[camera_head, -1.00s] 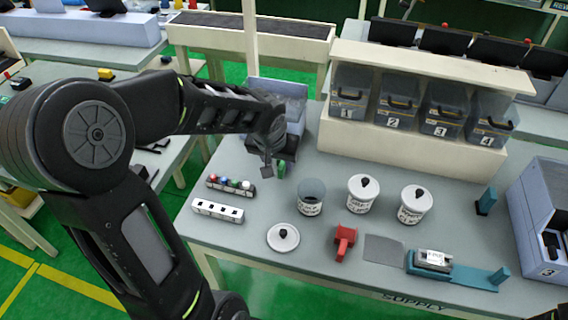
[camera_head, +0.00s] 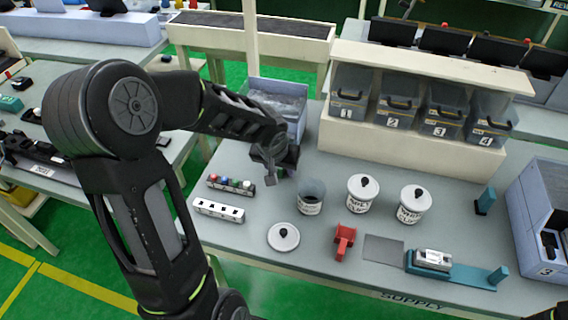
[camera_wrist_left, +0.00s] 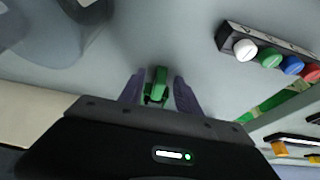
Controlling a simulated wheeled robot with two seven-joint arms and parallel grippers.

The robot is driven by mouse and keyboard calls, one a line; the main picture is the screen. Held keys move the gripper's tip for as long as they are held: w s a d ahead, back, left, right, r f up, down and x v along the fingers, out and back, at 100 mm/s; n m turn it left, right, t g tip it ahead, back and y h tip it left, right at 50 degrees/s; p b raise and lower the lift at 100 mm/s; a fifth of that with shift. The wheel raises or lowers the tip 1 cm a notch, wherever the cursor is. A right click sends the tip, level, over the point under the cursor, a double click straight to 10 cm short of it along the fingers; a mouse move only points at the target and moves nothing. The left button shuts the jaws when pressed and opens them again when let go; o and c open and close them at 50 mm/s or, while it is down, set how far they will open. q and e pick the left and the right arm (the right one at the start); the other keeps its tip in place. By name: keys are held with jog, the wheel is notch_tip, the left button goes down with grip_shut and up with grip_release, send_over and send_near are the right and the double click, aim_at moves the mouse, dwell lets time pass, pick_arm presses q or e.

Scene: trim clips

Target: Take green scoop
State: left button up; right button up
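The green scoop (camera_wrist_left: 156,86) shows in the left wrist view, on the grey table between my two fingertips. My left gripper (camera_wrist_left: 158,92) is open, with a finger on each side of the scoop and narrow gaps to it. In the head view my left gripper (camera_head: 284,170) is low over the table behind the row of coloured knobs, and it hides the scoop there.
A strip with coloured knobs (camera_head: 231,185) and a white strip (camera_head: 218,210) lie nearby. An open canister (camera_head: 311,198), lidded canisters (camera_head: 362,194), a loose lid (camera_head: 283,237) and a red scoop (camera_head: 344,240) stand right and nearer. A grey bin (camera_head: 282,100) is behind the gripper.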

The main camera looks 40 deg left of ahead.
pick_arm(q)
jog(key=shift+c, duration=0.3)
grip_shut()
dwell(0.5)
